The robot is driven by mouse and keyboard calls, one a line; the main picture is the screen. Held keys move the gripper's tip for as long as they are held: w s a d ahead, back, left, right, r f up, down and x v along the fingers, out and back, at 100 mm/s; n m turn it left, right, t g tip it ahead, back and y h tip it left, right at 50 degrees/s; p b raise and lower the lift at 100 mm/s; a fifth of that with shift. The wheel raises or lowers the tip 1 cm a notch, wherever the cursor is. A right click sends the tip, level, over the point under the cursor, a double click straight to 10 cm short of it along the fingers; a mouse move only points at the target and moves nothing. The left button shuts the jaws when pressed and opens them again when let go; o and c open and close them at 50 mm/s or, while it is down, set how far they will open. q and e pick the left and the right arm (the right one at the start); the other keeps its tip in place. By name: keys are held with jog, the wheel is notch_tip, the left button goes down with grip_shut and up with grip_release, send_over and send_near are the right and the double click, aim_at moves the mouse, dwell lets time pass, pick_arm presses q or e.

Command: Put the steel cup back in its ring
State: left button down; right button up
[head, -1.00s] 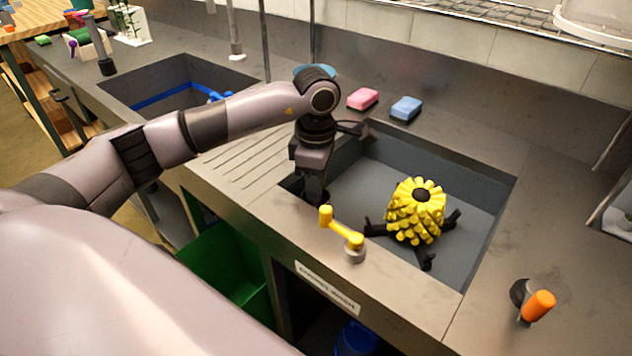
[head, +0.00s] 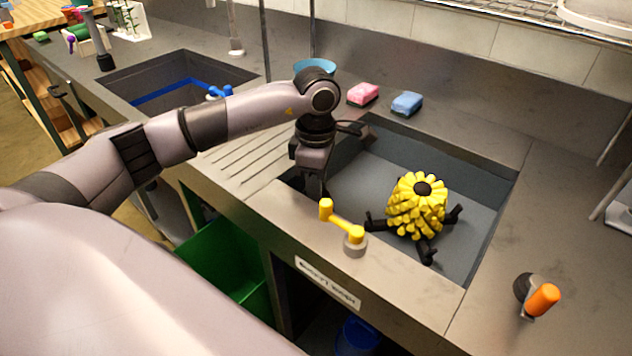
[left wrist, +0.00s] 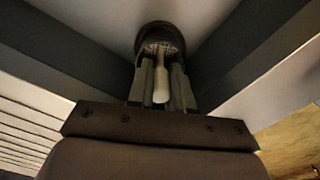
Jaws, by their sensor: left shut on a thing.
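My left gripper (head: 314,190) reaches down into the left end of the right-hand sink; in the head view its fingertips are mostly hidden. In the left wrist view its fingers (left wrist: 162,88) are shut on a pale, rod-like handle (left wrist: 161,86). A dark round piece (left wrist: 160,38) with a rough, bristly-looking underside shows beyond the fingers. I cannot tell whether it joins the handle. I cannot make out a steel cup or its ring for certain. A dark round piece with an orange handle (head: 543,300) is on the counter at the right. My right gripper is out of view.
A yellow bristled brush (head: 418,210) on black legs stands in the right-hand sink (head: 475,225). A yellow crank (head: 342,222) sits on the front rim. Pink (head: 363,94) and blue (head: 407,104) sponges lie behind. The ribbed drainboard (head: 240,165) is clear.

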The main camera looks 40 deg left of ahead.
pick_arm(q)
jog(key=c, duration=0.9)
grip_release()
jog(key=shift+c, duration=0.2)
notch_tip(320, 180, up, 7)
jog(key=shift+r, duration=0.15)
